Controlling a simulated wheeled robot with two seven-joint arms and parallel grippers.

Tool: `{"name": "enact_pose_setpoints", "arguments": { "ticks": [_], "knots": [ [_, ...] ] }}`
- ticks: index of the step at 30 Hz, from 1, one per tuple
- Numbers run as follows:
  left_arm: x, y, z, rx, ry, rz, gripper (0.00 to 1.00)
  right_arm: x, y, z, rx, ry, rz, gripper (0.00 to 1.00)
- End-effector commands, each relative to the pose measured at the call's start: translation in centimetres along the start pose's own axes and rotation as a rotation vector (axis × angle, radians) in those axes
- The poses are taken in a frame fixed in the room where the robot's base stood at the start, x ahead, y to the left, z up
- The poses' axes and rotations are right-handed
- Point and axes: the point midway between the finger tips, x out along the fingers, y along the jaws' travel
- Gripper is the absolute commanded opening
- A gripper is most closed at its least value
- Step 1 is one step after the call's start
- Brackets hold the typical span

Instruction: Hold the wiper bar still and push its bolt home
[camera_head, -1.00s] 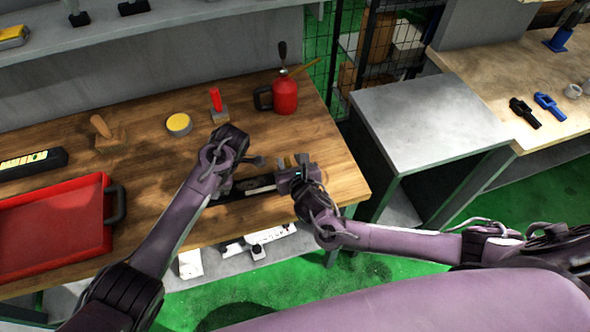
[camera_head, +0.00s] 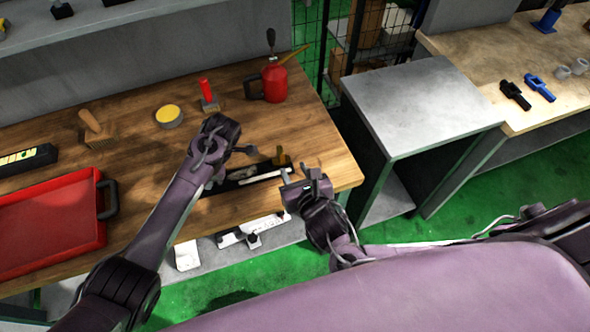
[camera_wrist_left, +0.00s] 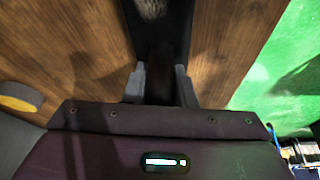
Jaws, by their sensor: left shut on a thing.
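The dark wiper bar (camera_head: 238,184) lies on the wooden bench near its front edge, with a pale metal strip (camera_head: 262,177) along it. My left gripper (camera_wrist_left: 160,85) is shut on the black bar (camera_wrist_left: 160,45), seen between its fingers in the left wrist view. In the head view, my left wrist and hand hide the bar's left part. My right gripper (camera_head: 305,178) is open, at the bench's front edge just right of the bar's right end, with nothing visible between its fingers. A small brass-coloured piece (camera_head: 280,157) shows behind the bar's right end. I cannot make out the bolt clearly.
A red tray (camera_head: 50,220) is at the left of the bench (camera_head: 135,165). A brush (camera_head: 92,125), a yellow-topped tin (camera_head: 168,116), a red-handled tool (camera_head: 206,92) and a red oil can (camera_head: 273,82) stand behind. A grey table (camera_head: 420,100) is at the right.

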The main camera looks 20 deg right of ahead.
Motion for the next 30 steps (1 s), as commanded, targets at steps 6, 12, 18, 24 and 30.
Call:
{"name": "enact_pose_setpoints", "arguments": {
  "ticks": [6, 12, 18, 24, 30],
  "knots": [
    [0.0, 0.0, 0.1, 0.004, -0.001, 0.001, 0.41, 0.0, 0.0, 0.0, 0.000, 0.000, 0.000, 0.36],
    [0.0, 0.0, 0.1, 0.002, -0.001, 0.001, 0.50, 0.0, 0.0, 0.0, 0.000, 0.000, 0.000, 0.36],
    [-0.4, 0.1, 0.1, 0.001, -0.001, 0.002, 0.50, 0.0, 0.0, 0.0, 0.000, 0.000, 0.000, 0.36],
    [-3.4, 0.1, 0.1, 0.001, -0.003, 0.005, 0.50, 0.0, 0.0, 0.0, 0.001, 0.000, 0.000, 0.36],
    [-7.8, 0.1, 0.1, 0.002, -0.002, 0.005, 0.50, 0.0, 0.0, 0.0, 0.000, 0.000, 0.000, 0.36]
  ]
}}
